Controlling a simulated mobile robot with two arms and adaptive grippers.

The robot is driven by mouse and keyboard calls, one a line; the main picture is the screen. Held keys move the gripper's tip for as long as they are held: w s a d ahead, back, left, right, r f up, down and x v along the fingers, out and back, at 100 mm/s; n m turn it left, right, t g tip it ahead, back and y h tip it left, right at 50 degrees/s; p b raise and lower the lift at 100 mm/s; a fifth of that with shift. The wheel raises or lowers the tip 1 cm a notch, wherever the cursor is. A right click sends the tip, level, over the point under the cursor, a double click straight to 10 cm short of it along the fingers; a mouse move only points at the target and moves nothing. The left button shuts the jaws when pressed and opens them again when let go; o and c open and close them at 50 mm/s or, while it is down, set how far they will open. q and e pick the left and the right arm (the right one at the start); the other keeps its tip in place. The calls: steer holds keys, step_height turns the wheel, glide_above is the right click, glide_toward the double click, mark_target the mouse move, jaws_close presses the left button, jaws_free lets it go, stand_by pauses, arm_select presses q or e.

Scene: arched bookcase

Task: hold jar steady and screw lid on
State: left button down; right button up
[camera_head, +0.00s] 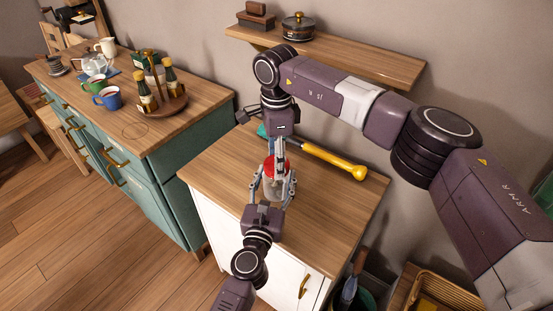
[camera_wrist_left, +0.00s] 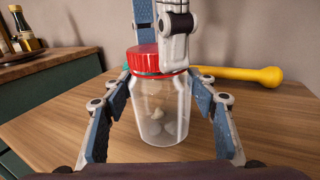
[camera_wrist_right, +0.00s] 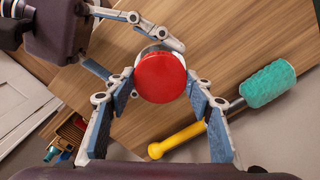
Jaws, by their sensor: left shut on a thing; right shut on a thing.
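A clear glass jar (camera_wrist_left: 158,115) stands upright on the wooden cabinet top, with a few pale bits inside. A red lid (camera_wrist_left: 150,58) sits on the jar's mouth; in the left wrist view it looks slightly tilted. The lid shows from above in the right wrist view (camera_wrist_right: 160,77). My left gripper (camera_wrist_left: 160,105) is shut around the jar's body from the near side. My right gripper (camera_wrist_right: 163,85) comes from above and is shut on the lid. In the head view the jar (camera_head: 272,188) and lid are partly hidden by both grippers.
A yellow-handled tool (camera_head: 330,160) with a teal head (camera_wrist_right: 267,83) lies behind the jar on the same top. A wall shelf (camera_head: 340,60) is above. A teal cabinet with mugs, bottles and a teapot stands left. The front of the cabinet top (camera_head: 310,235) is clear.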

steer(key=m, duration=0.5)
steer(key=shift+m, duration=0.3)
steer(key=m, duration=1.3)
steer(key=shift+m, duration=0.3)
steer(key=o, duration=1.4)
steer(key=shift+c, duration=0.2)
step_height(320, 180, up, 12)
